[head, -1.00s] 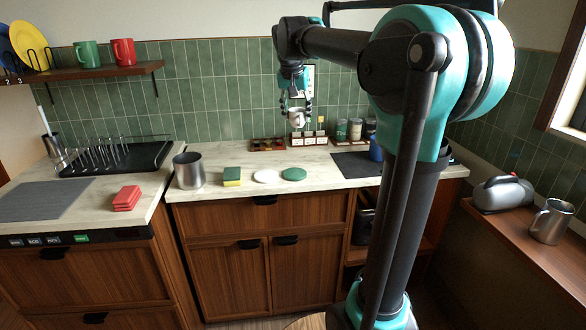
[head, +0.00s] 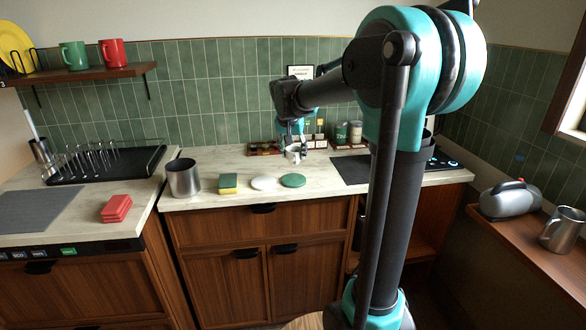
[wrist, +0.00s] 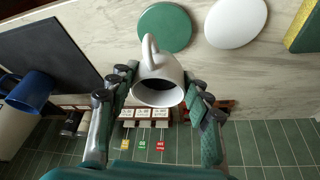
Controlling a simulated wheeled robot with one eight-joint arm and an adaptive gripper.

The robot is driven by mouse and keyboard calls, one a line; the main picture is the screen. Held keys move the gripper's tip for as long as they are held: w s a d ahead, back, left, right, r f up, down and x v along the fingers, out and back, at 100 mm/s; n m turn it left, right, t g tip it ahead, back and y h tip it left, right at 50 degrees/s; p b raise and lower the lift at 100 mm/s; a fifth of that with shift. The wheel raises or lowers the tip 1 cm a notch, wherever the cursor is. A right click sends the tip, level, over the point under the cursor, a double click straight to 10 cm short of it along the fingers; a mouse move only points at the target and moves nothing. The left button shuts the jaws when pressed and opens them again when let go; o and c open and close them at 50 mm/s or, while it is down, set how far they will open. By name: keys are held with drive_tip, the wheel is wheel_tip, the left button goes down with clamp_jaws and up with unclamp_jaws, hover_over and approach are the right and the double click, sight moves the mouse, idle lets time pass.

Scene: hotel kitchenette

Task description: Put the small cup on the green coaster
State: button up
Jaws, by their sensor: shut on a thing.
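The small white cup (wrist: 160,80) is held between the two fingers of my gripper (wrist: 163,92) in the wrist view. Its mouth shows and its handle points toward the green coaster. The cup (head: 294,156) also shows in the head view, low over the back of the counter, partly hidden by my gripper (head: 293,147). I cannot tell whether it touches the counter. The round green coaster (head: 293,180) lies flat and empty near the counter's front edge, in front of the cup. It also shows at the top of the wrist view (wrist: 165,27).
A white round coaster (head: 264,183) lies left of the green one, then a green-yellow sponge (head: 228,183) and a metal canister (head: 184,178). Behind the cup stand a low wooden rack (head: 264,148) and jars (head: 341,132). A blue mug (wrist: 30,91) is by a dark mat (wrist: 48,62).

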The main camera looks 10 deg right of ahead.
sight(293, 164)
drive_tip(key=shift+f, duration=3.05)
drive_tip(key=o, duration=1.3)
drive_tip(key=shift+f, duration=0.1)
drive_tip(key=v, duration=1.2)
drive_tip(key=s+d+f+n, duration=0.1)
drive_tip(key=s+d+f, duration=0.1)
drive_tip(key=s+f, duration=0.6)
drive_tip(key=s+d+f+n+y, duration=0.1)
drive_tip(key=s+f+n, duration=0.1)
drive_tip(key=s+f, duration=0.6)
drive_tip(key=s+d+f+n, duration=0.1)
drive_tip(key=s+d+f, duration=0.1)
drive_tip(key=s+f, duration=0.6)
drive_tip(key=shift+s+d+f+y, duration=0.2)
drive_tip(key=shift+s, duration=0.35)
drive_tip(key=shift+s+d+f+y, duration=0.15)
drive_tip(key=shift+s+y, duration=0.05)
drive_tip(key=shift+s, duration=0.3)
